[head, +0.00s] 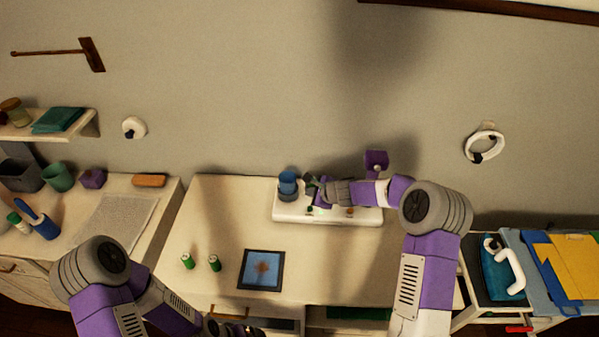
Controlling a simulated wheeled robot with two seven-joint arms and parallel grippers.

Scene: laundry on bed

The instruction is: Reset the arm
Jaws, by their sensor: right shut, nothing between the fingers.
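My right arm (432,270) comes up from the lower right and bends left over the table. Its gripper (314,190) is shut and empty, above the white flat device (345,214) at the back of the table and just right of a blue cylinder (288,180). Whether it touches either cannot be told. My left arm (100,290) comes in at the lower left and reaches right along the bottom edge. Its dark wrist end (212,327) shows at the table's front, but its fingers cannot be made out.
A counter with cups stands left; a cart (470,315) with folders (565,265) stands right. The table's middle has free room.

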